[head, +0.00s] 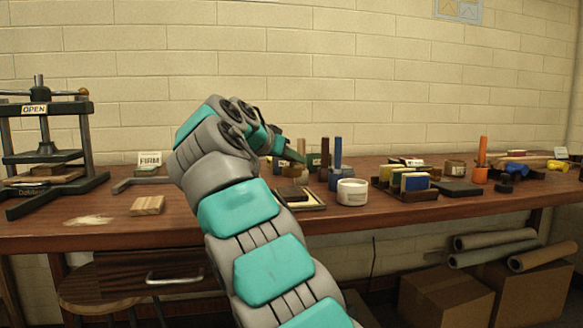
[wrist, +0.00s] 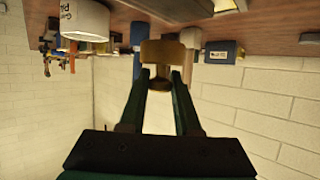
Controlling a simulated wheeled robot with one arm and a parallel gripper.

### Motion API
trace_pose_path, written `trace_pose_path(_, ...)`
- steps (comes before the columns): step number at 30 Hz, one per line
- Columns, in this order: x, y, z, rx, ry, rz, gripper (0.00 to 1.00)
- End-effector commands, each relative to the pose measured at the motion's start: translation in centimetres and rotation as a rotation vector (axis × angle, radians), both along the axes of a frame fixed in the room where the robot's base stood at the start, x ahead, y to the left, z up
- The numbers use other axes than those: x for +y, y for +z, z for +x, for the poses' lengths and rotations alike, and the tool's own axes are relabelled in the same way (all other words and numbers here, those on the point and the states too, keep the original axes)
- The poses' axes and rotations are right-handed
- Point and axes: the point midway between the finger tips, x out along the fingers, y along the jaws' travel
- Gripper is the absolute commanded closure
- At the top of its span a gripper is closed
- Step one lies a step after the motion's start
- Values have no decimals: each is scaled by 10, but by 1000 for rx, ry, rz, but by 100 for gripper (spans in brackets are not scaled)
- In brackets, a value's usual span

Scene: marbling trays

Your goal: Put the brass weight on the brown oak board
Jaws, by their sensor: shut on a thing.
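My gripper (wrist: 161,82) is shut on the brass weight (wrist: 162,52), a dull gold piece with a wide block-like end and a narrower neck, in the wrist view. The weight is between both dark green fingertips. A small brown striped wooden board (head: 147,206), which looks like the oak board, lies flat at the bench's left front. Its visible top is bare, and my gripper is to its right and apart from it.
A press marked OPEN (head: 47,140) stands at the far left. A white jar (head: 352,191) and a shallow tray (head: 312,206) sit right of my arm. Upright blocks in a rack (head: 408,194) stand farther right.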

Motion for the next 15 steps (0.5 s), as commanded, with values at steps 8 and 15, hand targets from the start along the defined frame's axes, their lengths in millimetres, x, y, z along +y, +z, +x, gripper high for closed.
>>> trace_pose_path(8,2,1,7,-2,1,1,100)
trace_pose_path(15,1,-14,6,0,-2,-2,100)
